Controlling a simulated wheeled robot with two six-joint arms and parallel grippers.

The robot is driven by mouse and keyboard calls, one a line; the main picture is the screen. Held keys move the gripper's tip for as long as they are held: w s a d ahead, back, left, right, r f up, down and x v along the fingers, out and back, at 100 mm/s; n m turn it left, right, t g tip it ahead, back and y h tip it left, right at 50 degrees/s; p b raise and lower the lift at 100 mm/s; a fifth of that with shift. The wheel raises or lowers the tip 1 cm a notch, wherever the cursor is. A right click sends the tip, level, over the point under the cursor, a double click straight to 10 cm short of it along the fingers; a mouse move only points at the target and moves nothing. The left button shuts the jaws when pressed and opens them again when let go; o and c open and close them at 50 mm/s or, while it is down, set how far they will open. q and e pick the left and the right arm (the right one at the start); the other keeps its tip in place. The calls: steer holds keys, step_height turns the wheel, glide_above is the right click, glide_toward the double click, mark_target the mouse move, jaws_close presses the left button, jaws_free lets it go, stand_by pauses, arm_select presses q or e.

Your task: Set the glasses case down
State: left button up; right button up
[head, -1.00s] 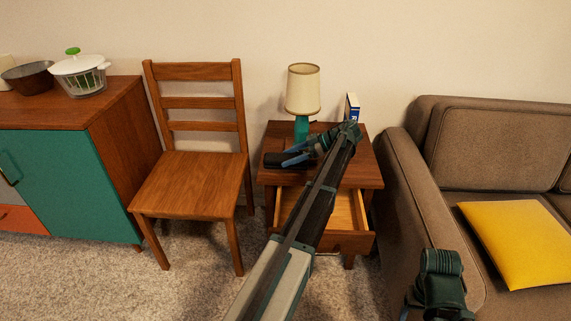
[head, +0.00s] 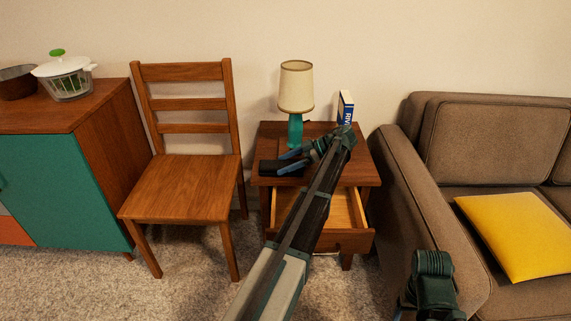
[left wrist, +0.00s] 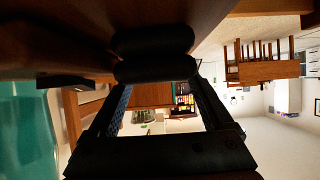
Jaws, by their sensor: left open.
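The glasses case (head: 270,169) is a dark, flat thing lying on the left front of the nightstand top (head: 358,168). My left gripper (head: 284,162) is open at the case, its blue-grey fingers pointing left at its right part. In the left wrist view the picture is upside down. There the case (left wrist: 155,71) is a dark rounded shape against the wooden top, just beyond the spread fingertips (left wrist: 160,88). The head view does not clearly show whether a finger still touches it. My right arm shows only as a dark piece at the bottom right, with no fingers visible.
A lamp (head: 296,88) with a teal base and a blue-and-white box (head: 345,107) stand at the back of the nightstand. Its drawer (head: 345,209) is pulled open below my left arm. A chair (head: 180,187) is left, a brown sofa (head: 405,190) right.

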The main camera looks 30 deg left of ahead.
arm_select(q)
steer(key=shift+r, duration=0.3)
steer(key=p+v, duration=0.5)
steer(key=v, duration=0.5)
steer(key=shift+w+d, duration=0.2)
steer(key=shift+w, duration=0.05)
steer(key=shift+w+d+r+p, duration=0.3)
steer(key=shift+d+p, duration=0.15)
steer(key=shift+d, duration=0.1)
steer(key=shift+s+f, duration=0.1)
steer(key=shift+s, duration=0.1)
